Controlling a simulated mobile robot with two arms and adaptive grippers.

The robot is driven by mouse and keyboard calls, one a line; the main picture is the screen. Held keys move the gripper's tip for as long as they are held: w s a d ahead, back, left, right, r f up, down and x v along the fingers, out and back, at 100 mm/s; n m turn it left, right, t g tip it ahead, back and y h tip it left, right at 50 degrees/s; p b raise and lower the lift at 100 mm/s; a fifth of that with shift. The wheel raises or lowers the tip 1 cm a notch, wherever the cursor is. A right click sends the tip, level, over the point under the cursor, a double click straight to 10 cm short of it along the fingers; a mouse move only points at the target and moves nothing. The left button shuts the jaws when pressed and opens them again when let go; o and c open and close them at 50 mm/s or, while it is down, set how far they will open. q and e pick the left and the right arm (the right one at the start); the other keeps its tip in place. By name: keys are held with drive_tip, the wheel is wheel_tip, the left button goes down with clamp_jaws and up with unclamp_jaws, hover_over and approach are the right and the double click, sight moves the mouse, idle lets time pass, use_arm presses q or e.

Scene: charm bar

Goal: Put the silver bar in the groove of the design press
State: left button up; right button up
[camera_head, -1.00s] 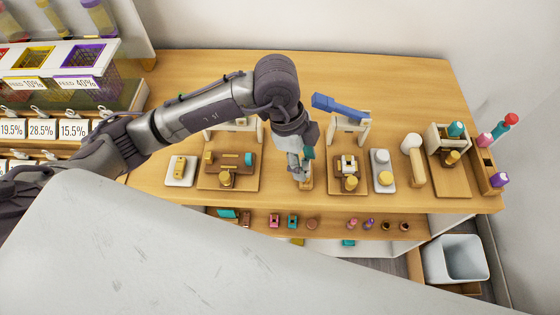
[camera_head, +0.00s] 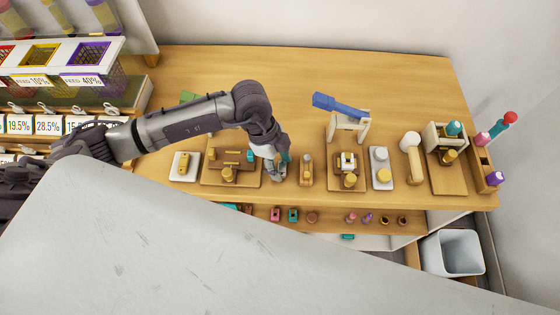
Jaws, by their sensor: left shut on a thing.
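My left gripper (camera_head: 279,172) points down just right of a wooden press board (camera_head: 215,182), beside a small wooden stand (camera_head: 306,172). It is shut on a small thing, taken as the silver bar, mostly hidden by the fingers. The left press board carries a dark block with a teal end (camera_head: 250,156) and a yellow knob (camera_head: 228,175); my arm covers its back. Another press with a blue lever (camera_head: 338,104) stands to the right, with a white piece (camera_head: 347,161) on its board. I cannot tell which is the design press. My right gripper is out of view.
A white plate with a yellow piece (camera_head: 182,168) lies left of the boards. A lower shelf holds small charms (camera_head: 293,215).

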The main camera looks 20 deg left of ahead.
use_arm(q)
drive_tip(key=shift+f, duration=0.15)
drive_tip(key=o, duration=1)
drive_tip(key=shift+o, duration=0.2)
drive_tip(key=shift+r, duration=0.25)
drive_tip(key=shift+a+r, duration=0.1)
drive_tip(key=shift+r, duration=0.1)
drive_tip(key=b+v, duration=0.2)
drive_tip(key=v, duration=0.9)
drive_tip(key=shift+r, duration=0.25)
